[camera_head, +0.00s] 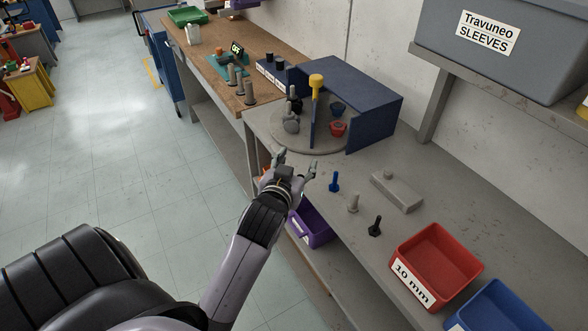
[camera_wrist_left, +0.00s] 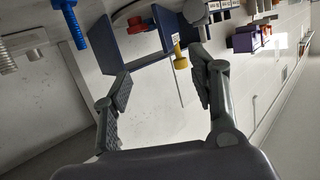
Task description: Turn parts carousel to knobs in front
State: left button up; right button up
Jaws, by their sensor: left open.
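The parts carousel (camera_head: 264,133) is a round grey disc on the grey bench, with dark blue upright dividers and a yellow-topped post (camera_head: 316,81). Dark and grey knob-like parts (camera_head: 291,124) stand on its left side. A red part (camera_head: 338,129) and a blue part (camera_head: 337,108) sit right of the front divider. A dark blue housing (camera_head: 365,95) covers its back right. My left gripper (camera_head: 297,163) is open and empty just in front of the disc's near edge. In the left wrist view the yellow post (camera_wrist_left: 180,56) shows between the open fingers (camera_wrist_left: 160,75). My right gripper is not seen.
A blue bolt (camera_head: 334,181), a grey bolt (camera_head: 353,203) and a black bolt (camera_head: 375,225) stand right of my left gripper. A grey block (camera_head: 397,192), a red bin (camera_head: 436,250) and a blue bin (camera_head: 495,305) lie farther right. A purple bin (camera_head: 312,228) sits below.

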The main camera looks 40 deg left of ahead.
pick_arm(q)
jog(key=shift+s, duration=0.1)
jog(key=shift+f, duration=0.2)
